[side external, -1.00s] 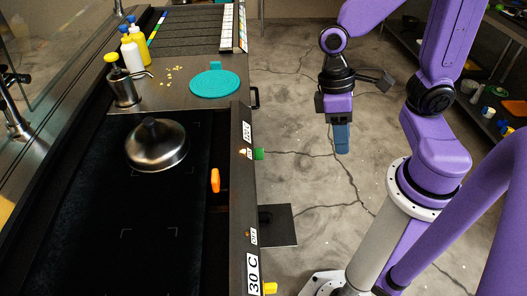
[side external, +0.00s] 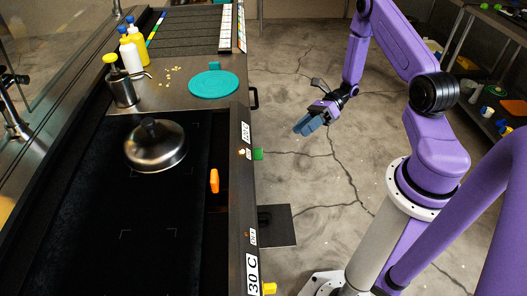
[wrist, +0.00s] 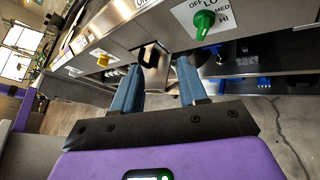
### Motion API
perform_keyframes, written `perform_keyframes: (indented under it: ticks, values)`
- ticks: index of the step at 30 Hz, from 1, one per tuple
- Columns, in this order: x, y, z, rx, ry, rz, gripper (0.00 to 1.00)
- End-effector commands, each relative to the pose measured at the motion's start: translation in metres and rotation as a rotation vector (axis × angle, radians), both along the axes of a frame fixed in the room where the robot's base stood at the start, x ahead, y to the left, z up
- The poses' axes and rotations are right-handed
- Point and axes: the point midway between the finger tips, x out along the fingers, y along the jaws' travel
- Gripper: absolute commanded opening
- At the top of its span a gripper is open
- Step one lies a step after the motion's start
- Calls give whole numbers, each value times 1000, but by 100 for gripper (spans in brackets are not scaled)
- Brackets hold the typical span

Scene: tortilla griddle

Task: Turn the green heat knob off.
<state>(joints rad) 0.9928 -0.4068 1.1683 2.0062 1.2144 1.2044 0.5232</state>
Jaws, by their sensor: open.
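The green heat knob (side external: 258,154) sticks out from the front panel of the griddle in the side view. In the wrist view the green knob (wrist: 203,22) sits on a white dial plate marked OFF, LO, MED and HI, at upper right. I cannot tell surely which mark it points to. My gripper (side external: 305,126) is in the air to the right of the panel, tilted toward it, apart from the knob. In the wrist view my gripper (wrist: 160,69) shows two blue fingers spread apart with nothing held between them; the knob lies beyond the right finger.
A yellow knob (side external: 269,288) is nearer on the same panel. A black handle (wrist: 150,54) shows between the fingers. A metal dome lid (side external: 157,148) and an orange-handled tool (side external: 214,181) are on the griddle. The floor between arm and panel is clear.

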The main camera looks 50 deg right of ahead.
Motion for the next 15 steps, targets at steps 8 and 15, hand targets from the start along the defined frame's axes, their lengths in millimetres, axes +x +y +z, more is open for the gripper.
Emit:
perform_keyframes:
  ticks: [8,15]
  values:
    - [2,-47,-37,110,133,-345,43]
    - [10,-36,-44,118,143,-364,43]
